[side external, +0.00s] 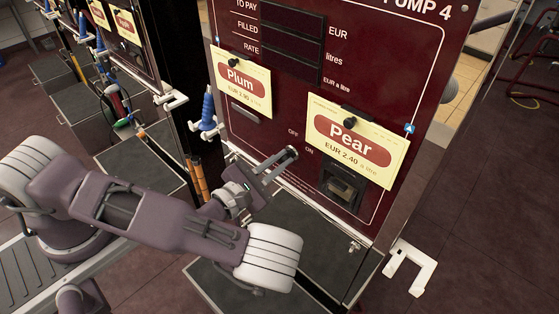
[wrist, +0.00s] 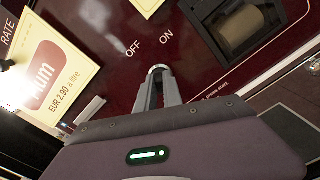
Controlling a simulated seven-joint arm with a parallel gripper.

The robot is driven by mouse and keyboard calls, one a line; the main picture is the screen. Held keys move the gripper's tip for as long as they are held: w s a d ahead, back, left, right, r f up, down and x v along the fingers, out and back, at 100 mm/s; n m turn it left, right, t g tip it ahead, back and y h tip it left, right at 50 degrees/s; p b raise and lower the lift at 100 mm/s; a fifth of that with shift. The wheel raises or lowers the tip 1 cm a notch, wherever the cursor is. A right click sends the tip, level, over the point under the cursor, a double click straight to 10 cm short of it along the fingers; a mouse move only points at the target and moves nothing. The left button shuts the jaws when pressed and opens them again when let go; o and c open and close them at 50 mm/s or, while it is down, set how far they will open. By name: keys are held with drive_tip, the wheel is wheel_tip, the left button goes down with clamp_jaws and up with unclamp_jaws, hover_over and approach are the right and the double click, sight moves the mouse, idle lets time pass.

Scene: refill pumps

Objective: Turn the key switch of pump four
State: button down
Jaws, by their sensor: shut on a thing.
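The dark red front panel of pump four (side external: 400,60) stands at the right in the side view, with "PUMP 4" at its top. The words OFF and ON are printed on it, and they also show in the wrist view. My gripper (side external: 284,160) reaches the panel just beside these words. In the wrist view my gripper (wrist: 158,84) has its fingers close together on the metal key switch (wrist: 158,68), whose rounded silvery top shows at the fingertips. The fingers hide most of the switch, so I cannot tell its angle.
A Plum card (side external: 243,84) and a Pear card (side external: 357,142) hang on the panel by black clips. A dark receipt slot (side external: 342,186) sits below the Pear card. A blue nozzle (side external: 208,110) hangs left of the panel. A white bracket (side external: 410,268) juts out at lower right.

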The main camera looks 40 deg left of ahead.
drive_tip(key=m, duration=0.5)
drive_tip(key=shift+f+m, duration=0.1)
drive_tip(key=shift+m, duration=0.3)
idle(0.4)
drive_tip(key=c, duration=1.5)
unclamp_jaws()
drive_tip(key=s, duration=0.7)
